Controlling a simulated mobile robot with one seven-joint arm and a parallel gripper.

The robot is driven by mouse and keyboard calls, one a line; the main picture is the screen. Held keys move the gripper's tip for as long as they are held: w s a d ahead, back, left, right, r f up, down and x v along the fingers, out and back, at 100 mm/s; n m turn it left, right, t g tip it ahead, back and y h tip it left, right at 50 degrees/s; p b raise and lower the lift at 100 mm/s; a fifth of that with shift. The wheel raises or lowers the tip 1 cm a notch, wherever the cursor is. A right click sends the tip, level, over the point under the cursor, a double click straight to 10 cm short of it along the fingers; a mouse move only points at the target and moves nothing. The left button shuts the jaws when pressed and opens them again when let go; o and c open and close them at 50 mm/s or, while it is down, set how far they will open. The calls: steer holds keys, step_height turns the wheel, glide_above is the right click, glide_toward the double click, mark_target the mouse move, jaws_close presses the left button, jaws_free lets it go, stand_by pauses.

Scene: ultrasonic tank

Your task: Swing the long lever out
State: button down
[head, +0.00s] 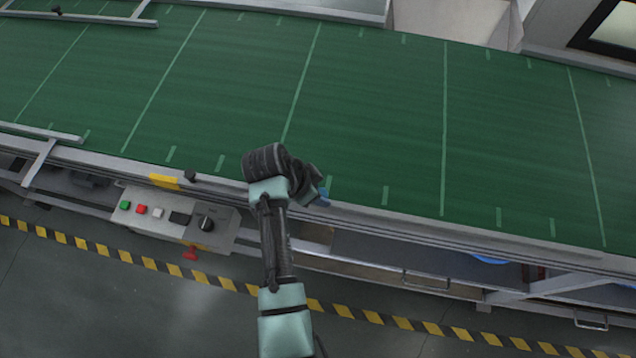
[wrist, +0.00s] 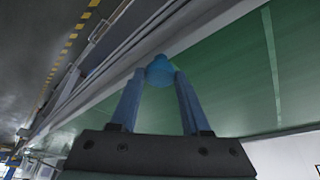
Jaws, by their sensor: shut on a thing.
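My gripper (wrist: 158,86) is shut on a blue rounded knob (wrist: 160,70), which sits between the tips of its two blue fingers in the wrist view. The knob is beside the metal front rail of the green conveyor. In the head view my gripper (head: 322,194) is at that rail, right of the control panel, and my wrist hides most of it. No long lever arm can be made out; whether the knob is the end of one is hidden.
The green conveyor belt (head: 380,120) is bare around my arm. A control panel (head: 175,215) with buttons and a black rotary knob is on the front, left of my arm. A red handle (head: 190,253) hangs below it. Yellow-black floor tape (head: 120,255) runs along the front.

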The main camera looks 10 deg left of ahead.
steer(key=shift+s+f, duration=0.1)
steer(key=shift+s, duration=0.05)
steer(key=shift+c, duration=1.8)
jaws_free()
steer(key=shift+s, duration=0.15)
steer(key=shift+a+r, duration=0.15)
steer(key=shift+r, duration=0.25)
steer(key=b+v, duration=0.2)
steer(key=v, duration=1)
steer(key=shift+r+b, duration=0.2)
steer(key=shift+b, duration=0.1)
